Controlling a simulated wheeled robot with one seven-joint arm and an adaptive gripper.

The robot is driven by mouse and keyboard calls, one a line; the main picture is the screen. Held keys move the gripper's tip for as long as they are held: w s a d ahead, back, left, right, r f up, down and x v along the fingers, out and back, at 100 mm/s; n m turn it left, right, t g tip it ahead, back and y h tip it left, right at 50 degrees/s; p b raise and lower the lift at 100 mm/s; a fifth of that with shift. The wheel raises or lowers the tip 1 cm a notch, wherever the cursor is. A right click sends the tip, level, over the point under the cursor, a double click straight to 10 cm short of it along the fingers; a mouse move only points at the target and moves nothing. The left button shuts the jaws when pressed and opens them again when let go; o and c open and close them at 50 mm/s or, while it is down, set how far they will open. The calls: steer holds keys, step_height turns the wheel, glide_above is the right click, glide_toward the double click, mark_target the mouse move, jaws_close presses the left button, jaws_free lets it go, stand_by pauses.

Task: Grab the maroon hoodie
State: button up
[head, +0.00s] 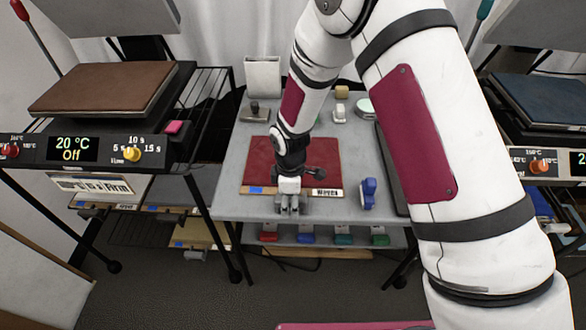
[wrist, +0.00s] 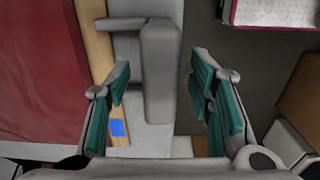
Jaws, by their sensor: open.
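A maroon flat piece (head: 258,160), which I take to be the hoodie, lies on the grey table. Along its near edge runs a strip with a blue patch and a printed label (head: 328,192). My gripper (head: 290,208) is over this near edge, pointing down. In the wrist view, the maroon piece (wrist: 40,75) is at the left, beside the wooden strip (wrist: 97,50). A grey block-like handle (wrist: 160,70) lies between the teal pads of my open gripper (wrist: 160,90). I cannot tell whether the pads touch it.
A blue stamp-like object (head: 368,194) stands right of the maroon piece. A press with a brown plate (head: 105,88) is at the left, another with a blue plate (head: 545,98) at the right. Several coloured items sit on the shelf (head: 320,236) below the table.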

steer(key=shift+c, duration=0.5)
jaws_close()
